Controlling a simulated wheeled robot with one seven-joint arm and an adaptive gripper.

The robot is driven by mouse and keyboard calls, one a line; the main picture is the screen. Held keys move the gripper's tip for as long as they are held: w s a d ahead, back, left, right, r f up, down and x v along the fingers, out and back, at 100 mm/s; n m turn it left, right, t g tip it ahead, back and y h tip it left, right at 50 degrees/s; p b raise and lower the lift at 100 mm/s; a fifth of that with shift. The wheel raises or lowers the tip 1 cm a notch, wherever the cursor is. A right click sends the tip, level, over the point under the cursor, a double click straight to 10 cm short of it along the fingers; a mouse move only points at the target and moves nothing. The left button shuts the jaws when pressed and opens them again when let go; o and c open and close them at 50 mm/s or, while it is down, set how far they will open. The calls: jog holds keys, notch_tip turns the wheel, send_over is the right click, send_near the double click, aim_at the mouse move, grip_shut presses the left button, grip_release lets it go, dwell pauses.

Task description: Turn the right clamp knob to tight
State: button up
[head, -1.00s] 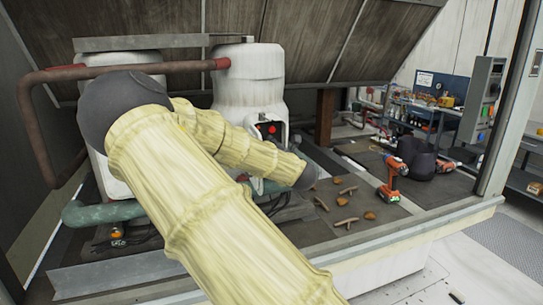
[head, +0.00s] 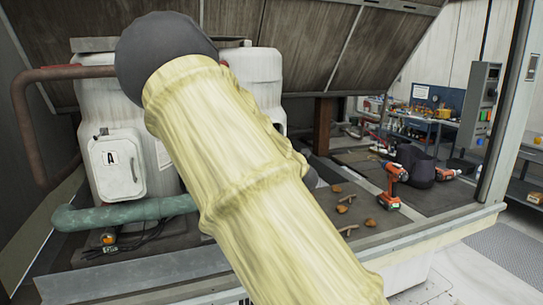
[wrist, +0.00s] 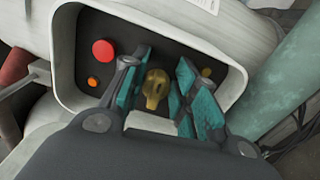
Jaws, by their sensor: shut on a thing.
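In the wrist view a brass-yellow knob (wrist: 155,90) stands in a dark recessed panel (wrist: 125,62) with a pale rounded frame. My gripper (wrist: 158,68) has its teal-padded fingers on either side of this knob and is shut on it. A second small brass piece (wrist: 206,72) shows at the right, partly hidden behind the right finger. I cannot tell from the view which one is the right clamp knob, nor read any tight mark. In the head view my arm hides the gripper and the panel.
A red button (wrist: 103,51) and a small orange one (wrist: 92,82) sit left of the knob. A green pipe (wrist: 285,85) runs close at the right. In the head view, an orange drill (head: 392,185) and loose brown pieces (head: 343,209) lie on the deck.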

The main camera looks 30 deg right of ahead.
jog(key=shift+d, duration=0.1)
dwell(0.4)
jog(key=o, duration=1)
jog(key=shift+c, duration=0.2)
jog(key=v, duration=1.2)
